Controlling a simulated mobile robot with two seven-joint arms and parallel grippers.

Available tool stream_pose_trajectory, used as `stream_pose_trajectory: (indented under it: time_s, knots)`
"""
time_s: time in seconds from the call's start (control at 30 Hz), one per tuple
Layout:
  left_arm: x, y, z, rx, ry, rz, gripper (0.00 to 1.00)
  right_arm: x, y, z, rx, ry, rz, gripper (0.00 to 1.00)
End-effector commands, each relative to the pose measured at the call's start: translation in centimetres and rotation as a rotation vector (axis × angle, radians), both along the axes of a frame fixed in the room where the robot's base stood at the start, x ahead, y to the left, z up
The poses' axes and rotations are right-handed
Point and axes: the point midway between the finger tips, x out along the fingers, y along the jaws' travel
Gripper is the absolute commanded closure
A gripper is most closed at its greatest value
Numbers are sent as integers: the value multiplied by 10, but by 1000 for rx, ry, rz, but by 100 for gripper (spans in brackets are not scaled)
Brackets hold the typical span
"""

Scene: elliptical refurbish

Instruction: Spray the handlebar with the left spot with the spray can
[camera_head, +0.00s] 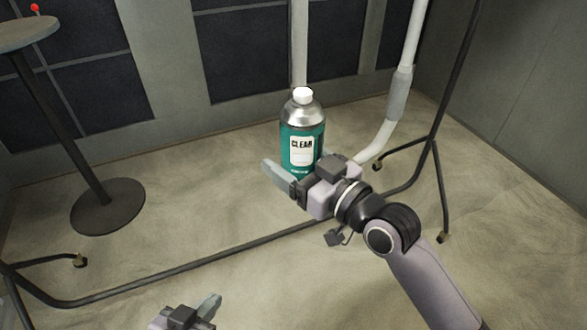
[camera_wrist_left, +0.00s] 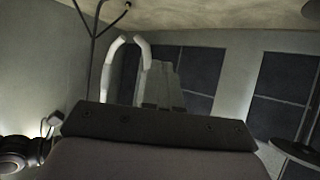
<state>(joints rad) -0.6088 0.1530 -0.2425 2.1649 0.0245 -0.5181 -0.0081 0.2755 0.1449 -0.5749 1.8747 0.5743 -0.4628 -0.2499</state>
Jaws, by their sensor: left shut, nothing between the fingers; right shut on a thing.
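The teal spray can (camera_head: 302,140) with a silver shoulder, white cap and "CLEAR" label stands upright in the head view's centre. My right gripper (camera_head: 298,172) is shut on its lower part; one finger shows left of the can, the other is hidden. A white tubular handlebar (camera_head: 411,48) with a grey sleeve curves down behind it to the right; another white tube (camera_head: 299,45) runs behind the can. I cannot make out a spot on either. My left gripper (camera_head: 212,302) is shut and empty at the bottom edge. White curved bars (camera_wrist_left: 109,62) also show in the left wrist view.
A round pedestal table (camera_head: 30,34) with a small red ball (camera_head: 35,8) stands at the left. A thin black stand (camera_head: 437,130) with wheeled feet and a low floor bar (camera_head: 190,266) spans the floor. Dark panels (camera_head: 255,50) line the back wall.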

Motion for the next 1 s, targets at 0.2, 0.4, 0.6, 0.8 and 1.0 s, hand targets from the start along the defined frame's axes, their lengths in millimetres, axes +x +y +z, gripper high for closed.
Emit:
stream_pose_trajectory:
  time_s: [0.2,0.4,0.6,0.8,1.0]
  knots:
    - [0,0,0,0,1,0,100,0,0,2,2,-2,0,63]
    - [15,-8,0,-33,17,-7,100,0,0,2,1,-3,0,63]
    - [50,-30,1,-116,75,-26,100,0,0,1,1,-3,0,63]
    - [87,-50,6,-176,154,-44,100,0,0,1,1,-3,0,63]
    - [122,-63,17,-207,237,-48,100,0,0,2,1,-3,0,63]
